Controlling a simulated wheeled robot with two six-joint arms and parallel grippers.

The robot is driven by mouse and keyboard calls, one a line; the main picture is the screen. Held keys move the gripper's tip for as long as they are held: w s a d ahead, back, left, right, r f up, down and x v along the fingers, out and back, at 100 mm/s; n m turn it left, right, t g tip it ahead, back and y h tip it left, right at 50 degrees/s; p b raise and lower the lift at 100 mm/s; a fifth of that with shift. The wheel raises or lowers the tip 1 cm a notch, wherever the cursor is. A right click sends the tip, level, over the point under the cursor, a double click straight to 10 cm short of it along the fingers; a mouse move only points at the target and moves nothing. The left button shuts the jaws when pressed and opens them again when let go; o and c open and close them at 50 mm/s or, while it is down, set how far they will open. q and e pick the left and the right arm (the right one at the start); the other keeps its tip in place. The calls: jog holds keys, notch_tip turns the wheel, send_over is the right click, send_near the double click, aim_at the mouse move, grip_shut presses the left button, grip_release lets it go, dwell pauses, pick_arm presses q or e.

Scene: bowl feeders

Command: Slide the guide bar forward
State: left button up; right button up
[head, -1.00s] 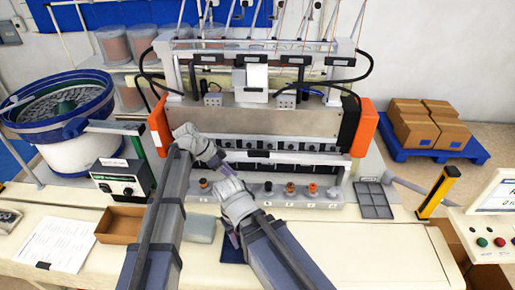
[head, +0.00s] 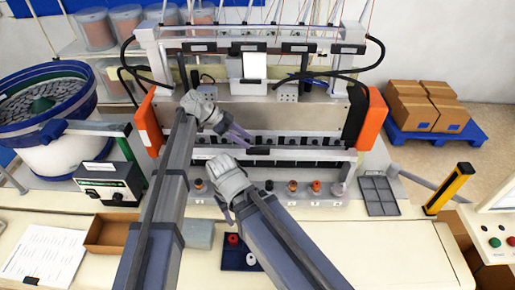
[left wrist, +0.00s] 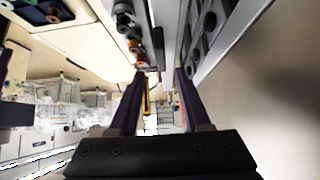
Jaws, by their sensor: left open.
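The guide bar (head: 290,152) looks to be the long grey bar across the front of the machine, with a dark grip near its middle; I cannot be sure. My left gripper (head: 243,134) is open and empty, just above and in front of this bar near the dark grip. I cannot tell whether it touches. In the left wrist view the two purple fingers (left wrist: 160,80) stand apart with nothing between them. My right gripper (head: 226,212) hangs lower, in front of the knob row; its fingers are mostly hidden by its own wrist.
Several knobs (head: 292,187) stand on the machine's front ledge. A dark blue pad (head: 233,262) holds small red and white pieces. A brown tray (head: 107,232) and a bowl feeder (head: 75,150) are at left. A yellow post (head: 449,188) stands at right.

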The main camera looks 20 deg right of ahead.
aim_at(257, 148)
pick_arm(q)
jog(key=b+x, duration=0.4)
jog(key=x, duration=0.3)
jog(key=shift+w+a+f+b, duration=0.1)
jog(key=shift+b, duration=0.3)
jog(key=shift+d+f, duration=0.15)
jog(key=shift+d, duration=0.1)
grip_shut()
dwell(0.8)
